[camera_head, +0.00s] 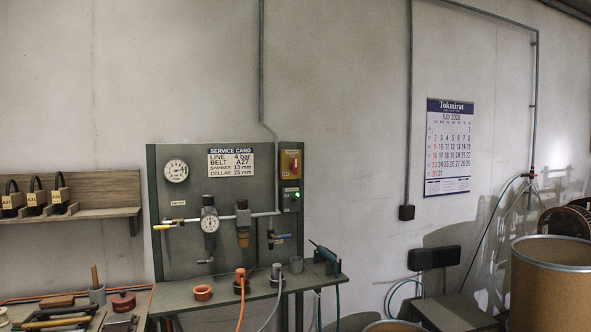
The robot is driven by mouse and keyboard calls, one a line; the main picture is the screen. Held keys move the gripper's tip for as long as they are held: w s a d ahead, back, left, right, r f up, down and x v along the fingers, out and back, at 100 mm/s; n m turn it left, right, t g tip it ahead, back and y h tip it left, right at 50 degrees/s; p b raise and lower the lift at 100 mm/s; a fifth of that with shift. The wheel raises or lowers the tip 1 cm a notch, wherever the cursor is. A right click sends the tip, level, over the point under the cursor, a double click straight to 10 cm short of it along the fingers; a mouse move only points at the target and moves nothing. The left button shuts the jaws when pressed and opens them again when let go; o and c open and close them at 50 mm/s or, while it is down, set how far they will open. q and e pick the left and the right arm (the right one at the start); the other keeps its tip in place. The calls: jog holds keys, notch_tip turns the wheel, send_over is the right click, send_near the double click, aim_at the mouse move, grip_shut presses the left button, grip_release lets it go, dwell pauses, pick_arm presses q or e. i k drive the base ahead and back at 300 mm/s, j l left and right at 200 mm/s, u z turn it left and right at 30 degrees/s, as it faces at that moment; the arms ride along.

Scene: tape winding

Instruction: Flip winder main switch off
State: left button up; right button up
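A small yellow-orange switch box with a red part (291,164) is mounted at the upper right of the dark green panel (180,240). It looks like the main switch, but its handle position is too small to tell. Just below it is a dark box with a lit green lamp (294,194). Neither of my grippers is in view.
The panel carries a round gauge (176,171), a service card (231,161) and a regulator with pipework (210,222). A narrow shelf (220,293) below holds cups and tools. A large brown drum (552,285) stands at the right. The wall above the panel is clear apart from a conduit.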

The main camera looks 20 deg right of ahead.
aim_at(294, 166)
jog(key=i+l, duration=0.2)
jog(key=i, duration=0.35)
jog(key=i+l+u, duration=0.15)
jog(key=i, duration=0.4)
jog(key=i+l, duration=0.35)
jog(key=i, duration=0.15)
jog(key=j+u, duration=0.05)
